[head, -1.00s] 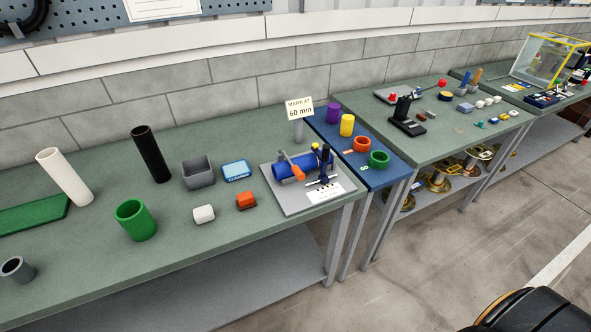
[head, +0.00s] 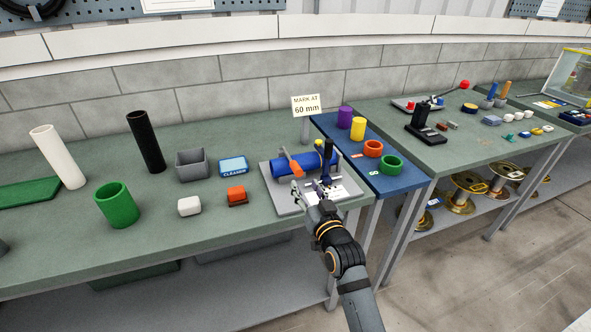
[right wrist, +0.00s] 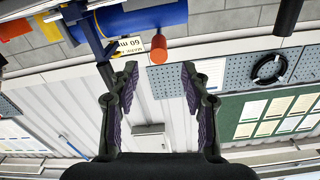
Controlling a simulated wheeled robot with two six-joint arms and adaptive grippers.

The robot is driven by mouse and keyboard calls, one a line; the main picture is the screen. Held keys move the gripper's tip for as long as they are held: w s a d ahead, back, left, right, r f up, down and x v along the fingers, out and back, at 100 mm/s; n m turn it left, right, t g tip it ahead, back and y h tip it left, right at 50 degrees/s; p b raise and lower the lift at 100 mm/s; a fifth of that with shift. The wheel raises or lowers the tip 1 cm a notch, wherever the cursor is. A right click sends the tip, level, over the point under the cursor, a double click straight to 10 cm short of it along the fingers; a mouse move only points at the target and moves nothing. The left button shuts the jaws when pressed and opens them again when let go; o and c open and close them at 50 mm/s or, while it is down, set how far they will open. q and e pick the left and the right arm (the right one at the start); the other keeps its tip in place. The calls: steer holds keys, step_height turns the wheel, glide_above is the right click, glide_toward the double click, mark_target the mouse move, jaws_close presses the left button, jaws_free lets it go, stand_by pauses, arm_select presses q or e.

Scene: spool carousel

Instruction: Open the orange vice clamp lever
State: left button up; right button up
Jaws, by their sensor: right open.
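The orange lever (head: 293,164) leans across a blue cylinder (head: 314,160) on a grey base plate (head: 275,198) at the bench's right end. Its orange knob points toward the bench's front edge. My right gripper (head: 309,196) is in front of the fixture, close to its front side, partly blending with a dark upright part there. In the right wrist view the gripper (right wrist: 160,76) is open with nothing between its fingers; the orange lever end (right wrist: 159,49) shows just beyond the fingertips, apart from them, beside the blue cylinder (right wrist: 145,18). My left gripper is not in view.
A "MARK AT 60 mm" sign (head: 307,105) stands behind the fixture. A blue mat (head: 394,178) with coloured rings lies to the right.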

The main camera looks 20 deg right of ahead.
mark_target(295, 167)
steer(key=w+p, duration=0.1)
steer(key=w, duration=0.9)
steer(key=shift+w, duration=0.1)
jaws_close()
